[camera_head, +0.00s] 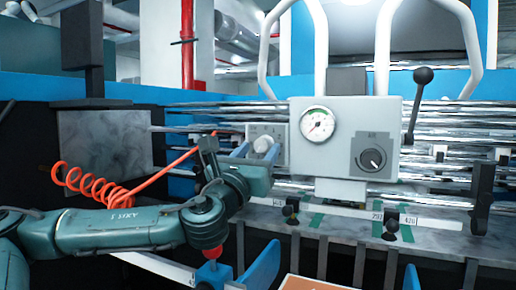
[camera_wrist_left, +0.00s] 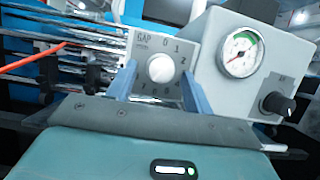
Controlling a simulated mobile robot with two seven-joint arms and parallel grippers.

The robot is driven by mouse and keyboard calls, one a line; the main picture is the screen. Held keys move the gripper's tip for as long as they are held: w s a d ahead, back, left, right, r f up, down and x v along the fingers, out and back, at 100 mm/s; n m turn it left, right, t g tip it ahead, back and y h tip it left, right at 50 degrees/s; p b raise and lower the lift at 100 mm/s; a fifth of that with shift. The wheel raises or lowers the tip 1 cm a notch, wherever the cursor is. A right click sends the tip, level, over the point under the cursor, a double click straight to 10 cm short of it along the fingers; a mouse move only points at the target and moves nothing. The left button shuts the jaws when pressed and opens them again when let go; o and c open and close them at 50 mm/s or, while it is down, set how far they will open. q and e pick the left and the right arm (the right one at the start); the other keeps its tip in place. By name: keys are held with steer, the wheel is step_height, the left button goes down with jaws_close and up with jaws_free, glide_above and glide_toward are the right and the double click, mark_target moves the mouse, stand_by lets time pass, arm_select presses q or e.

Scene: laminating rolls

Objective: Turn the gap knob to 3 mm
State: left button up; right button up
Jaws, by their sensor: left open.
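The gap knob (camera_head: 263,144) is a round white knob on a small grey panel on the machine's front. In the left wrist view the knob (camera_wrist_left: 161,68) sits under the printed word GAP, with numbers around it; 0, 1 and 2 read clearly. Its pointer mark is too faint to read. My left gripper (camera_head: 257,153) is open in front of the panel. In the left wrist view its two blue fingers (camera_wrist_left: 158,75) stand on either side of the knob, with visible space between each finger and it. My right gripper is not in view.
A grey box beside the panel carries a round gauge (camera_head: 318,124) and a black AIR knob (camera_head: 372,159). A black-ended lever (camera_head: 423,76) stands at its right. Shiny rollers (camera_head: 450,122) run behind. An orange coiled hose (camera_head: 95,187) hangs at the left.

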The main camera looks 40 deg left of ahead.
arm_select(q)
steer(key=shift+w+r, duration=0.1)
steer(key=shift+w, duration=0.05)
steer(key=shift+c, duration=0.2)
steer(key=c, duration=0.9)
steer(key=shift+c, duration=0.2)
